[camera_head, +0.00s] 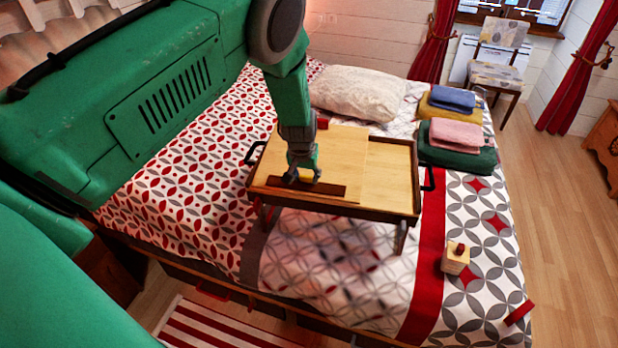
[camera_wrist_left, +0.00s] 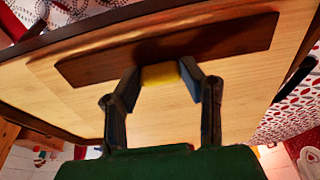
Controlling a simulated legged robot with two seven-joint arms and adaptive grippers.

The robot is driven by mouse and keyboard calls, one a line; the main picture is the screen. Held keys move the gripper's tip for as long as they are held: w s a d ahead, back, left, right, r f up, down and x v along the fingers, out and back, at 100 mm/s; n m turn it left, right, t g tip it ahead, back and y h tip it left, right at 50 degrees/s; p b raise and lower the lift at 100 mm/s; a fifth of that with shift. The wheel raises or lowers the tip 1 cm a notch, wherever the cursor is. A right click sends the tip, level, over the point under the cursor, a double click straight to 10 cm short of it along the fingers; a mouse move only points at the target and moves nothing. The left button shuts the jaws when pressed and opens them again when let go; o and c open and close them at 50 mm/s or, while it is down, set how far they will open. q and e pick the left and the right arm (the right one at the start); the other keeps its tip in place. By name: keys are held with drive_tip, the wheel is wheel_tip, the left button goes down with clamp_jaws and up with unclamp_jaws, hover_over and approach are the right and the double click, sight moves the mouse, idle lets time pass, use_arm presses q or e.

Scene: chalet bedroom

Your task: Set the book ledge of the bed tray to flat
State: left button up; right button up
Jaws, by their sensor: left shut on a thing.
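The bed tray (camera_head: 414,178) stands on its legs on the bed, pale wood with a dark rim. A pale panel (camera_head: 335,147) covers its left and middle part and looks nearly flat; I cannot tell its exact angle. The dark brown book ledge (camera_head: 325,189) lies along the panel's near edge. It also shows as a dark strip in the left wrist view (camera_wrist_left: 225,40). My left gripper (camera_head: 302,177) reaches down to the ledge. Its fingers (camera_wrist_left: 160,78) are shut on a yellow tab (camera_wrist_left: 160,73) at the ledge's edge. My right gripper is out of view.
Folded towels (camera_head: 460,137) and a pillow (camera_head: 358,92) lie behind and right of the tray. A small wooden box (camera_head: 455,260) sits on the bed at right. A chair (camera_head: 497,60) stands at the back. Bare quilt lies in front of the tray.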

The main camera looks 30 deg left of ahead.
sight(306, 194)
use_arm(q)
drive_tip(key=shift+w+a+r, duration=0.15)
drive_tip(key=shift+a, duration=0.05)
drive_tip(key=o, duration=1.1)
drive_tip(key=shift+o, duration=0.2)
drive_tip(key=shift+d, duration=0.45)
drive_tip(key=shift+r, duration=0.1)
drive_tip(key=shift+d+r, duration=0.1)
drive_tip(key=shift+r, duration=0.3)
drive_tip(key=v, duration=1)
drive_tip(key=shift+r, duration=0.35)
